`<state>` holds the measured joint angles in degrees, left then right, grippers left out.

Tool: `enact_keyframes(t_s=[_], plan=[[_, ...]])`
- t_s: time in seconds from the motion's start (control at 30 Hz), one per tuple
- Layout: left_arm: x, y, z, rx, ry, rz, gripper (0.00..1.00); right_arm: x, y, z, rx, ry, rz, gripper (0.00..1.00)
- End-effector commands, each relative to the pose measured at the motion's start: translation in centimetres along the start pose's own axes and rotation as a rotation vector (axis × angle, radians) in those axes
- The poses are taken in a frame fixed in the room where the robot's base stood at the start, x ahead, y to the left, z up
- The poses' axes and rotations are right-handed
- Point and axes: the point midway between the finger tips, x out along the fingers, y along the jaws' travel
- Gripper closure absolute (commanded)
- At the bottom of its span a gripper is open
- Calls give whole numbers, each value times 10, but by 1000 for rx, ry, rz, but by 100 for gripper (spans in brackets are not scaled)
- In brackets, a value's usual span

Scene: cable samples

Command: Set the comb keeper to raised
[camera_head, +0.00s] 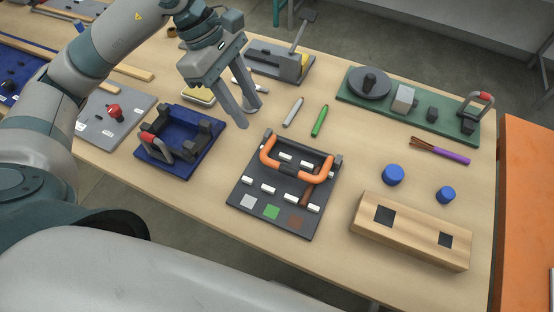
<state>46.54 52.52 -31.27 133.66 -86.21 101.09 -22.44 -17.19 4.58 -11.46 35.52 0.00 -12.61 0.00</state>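A dark board (236,202) in the middle of the table carries an orange U-shaped bar (293,177), which I take to be the comb keeper. Its ends meet small dark posts at the board's far edge, and its crossbar lies over the board toward the near side. I cannot tell its exact tilt. Rows of white blocks (268,189) and grey, green and brown squares are on the board. My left gripper (248,115) is open and empty, above the table beyond the board's far left corner, apart from the bar. My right gripper is not in view.
A blue fixture (181,165) with a red handle stands left of the board. Green and grey markers (320,121) lie beyond it. A wooden block (411,231) and blue caps (393,174) are at right. A green board (385,107) stands at far right.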

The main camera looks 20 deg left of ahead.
Motion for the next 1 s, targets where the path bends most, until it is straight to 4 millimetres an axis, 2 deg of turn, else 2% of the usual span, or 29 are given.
enact_keyframes(t_s=[0.27, 0.47, 0.67, 1.0], plan=[[1, 0, 0, 0, 0, -1, 65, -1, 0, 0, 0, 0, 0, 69], [12, 0, 1, -1, -1, -3, 65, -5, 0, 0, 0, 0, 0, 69], [36, -1, 1, 0, -2, -5, 65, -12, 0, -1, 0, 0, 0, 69], [97, -1, 2, -1, -2, -6, 65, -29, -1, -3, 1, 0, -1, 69]])
